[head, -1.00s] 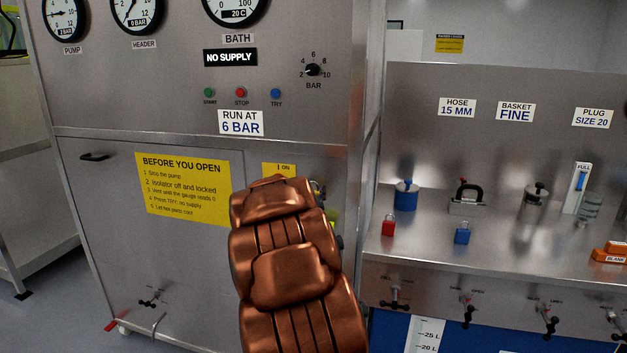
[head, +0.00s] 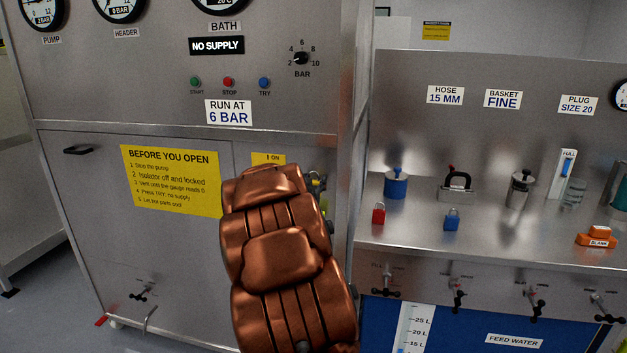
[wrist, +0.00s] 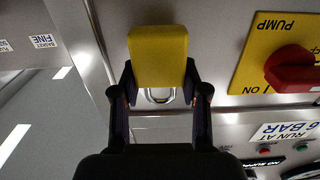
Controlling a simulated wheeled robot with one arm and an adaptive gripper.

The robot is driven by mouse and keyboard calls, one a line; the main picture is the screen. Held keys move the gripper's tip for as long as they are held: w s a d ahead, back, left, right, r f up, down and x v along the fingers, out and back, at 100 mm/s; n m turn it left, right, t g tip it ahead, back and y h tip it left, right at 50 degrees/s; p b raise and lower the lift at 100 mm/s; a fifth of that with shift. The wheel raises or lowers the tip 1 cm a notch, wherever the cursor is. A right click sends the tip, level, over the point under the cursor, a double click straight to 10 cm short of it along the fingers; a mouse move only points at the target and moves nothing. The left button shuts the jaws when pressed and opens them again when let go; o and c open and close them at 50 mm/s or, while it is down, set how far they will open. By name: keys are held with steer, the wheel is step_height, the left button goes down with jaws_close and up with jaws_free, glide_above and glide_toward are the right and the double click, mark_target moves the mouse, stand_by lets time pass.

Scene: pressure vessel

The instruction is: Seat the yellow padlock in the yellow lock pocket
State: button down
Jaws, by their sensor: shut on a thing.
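In the wrist view my gripper (wrist: 159,82) is shut on the yellow padlock (wrist: 158,50). The padlock's body lies between the two dark fingers, and its metal shackle (wrist: 160,98) shows on the palm side. The padlock is beside the yellow PUMP plate (wrist: 254,55) with its red isolator handle (wrist: 290,68), apart from both. In the head view my copper arm hides the gripper and most of the isolator area. Small yellow parts show at the arm's right edge; I cannot tell what they are. I cannot make out the lock pocket.
A red padlock (head: 379,214) and a blue padlock (head: 452,219) stand on the steel bench at right. A blue-topped pot (head: 396,185), a clamp-like handle (head: 456,186) and orange blanks (head: 597,237) are also there. The cabinet's frame post (head: 352,150) stands right of my arm.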

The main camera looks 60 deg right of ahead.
steer(key=shift+f+b, duration=1)
steer(key=shift+f, duration=1.3)
steer(key=shift+f+b, duration=0.95)
steer(key=shift+f, duration=1.1)
steer(key=c, duration=0.5)
jaws_free()
steer(key=shift+v, duration=3.75)
